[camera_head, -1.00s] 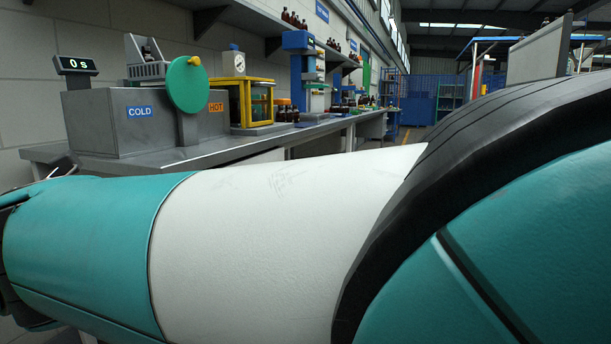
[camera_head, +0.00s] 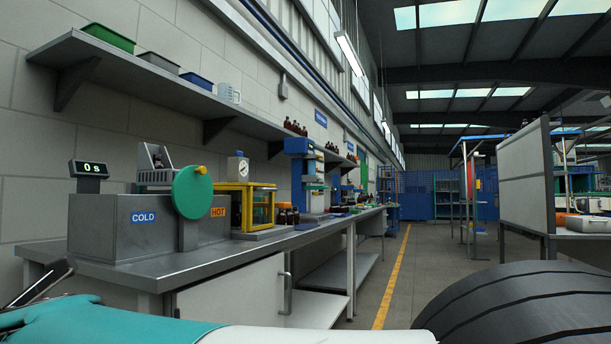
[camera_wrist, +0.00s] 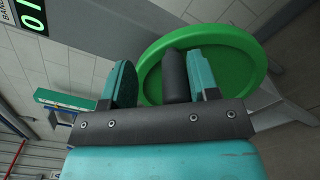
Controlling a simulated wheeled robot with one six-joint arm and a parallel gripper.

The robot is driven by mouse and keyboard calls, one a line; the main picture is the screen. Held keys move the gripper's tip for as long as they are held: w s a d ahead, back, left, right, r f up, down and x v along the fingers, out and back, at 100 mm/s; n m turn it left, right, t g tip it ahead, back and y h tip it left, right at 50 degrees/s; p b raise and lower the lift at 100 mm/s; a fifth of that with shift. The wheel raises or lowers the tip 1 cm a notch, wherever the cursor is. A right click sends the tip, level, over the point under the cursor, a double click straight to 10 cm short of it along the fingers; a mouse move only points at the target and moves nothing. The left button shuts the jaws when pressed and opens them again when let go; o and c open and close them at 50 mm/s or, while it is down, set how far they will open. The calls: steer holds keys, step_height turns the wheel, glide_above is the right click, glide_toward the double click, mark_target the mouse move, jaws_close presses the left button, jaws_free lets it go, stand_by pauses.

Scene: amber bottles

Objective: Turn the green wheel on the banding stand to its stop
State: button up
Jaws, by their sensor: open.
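The green wheel (camera_wrist: 225,60) fills the upper right of the wrist view, a round dished disc with a dark upright handle (camera_wrist: 174,75). My gripper (camera_wrist: 163,82) is open, with a teal finger on either side of the handle. The handle stands nearer the right finger, and I cannot tell whether they touch. A black display (camera_wrist: 30,15) with green digits and a partly cut-off label beginning "BAN" shows at the top left. Most of the banding stand is hidden or outside the wrist view. I cannot make out the stand or my gripper in the head view.
In the head view, a grey COLD/HOT unit (camera_head: 125,235) with a separate green disc (camera_head: 192,192) and yellow knob stands on the long bench (camera_head: 150,270). A yellow-framed box (camera_head: 245,208) and blue stand (camera_head: 300,175) are beyond it. The aisle (camera_head: 420,260) right of the bench is clear.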

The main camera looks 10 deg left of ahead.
step_height(320, 180, up, 18)
steer(key=p, duration=0.6)
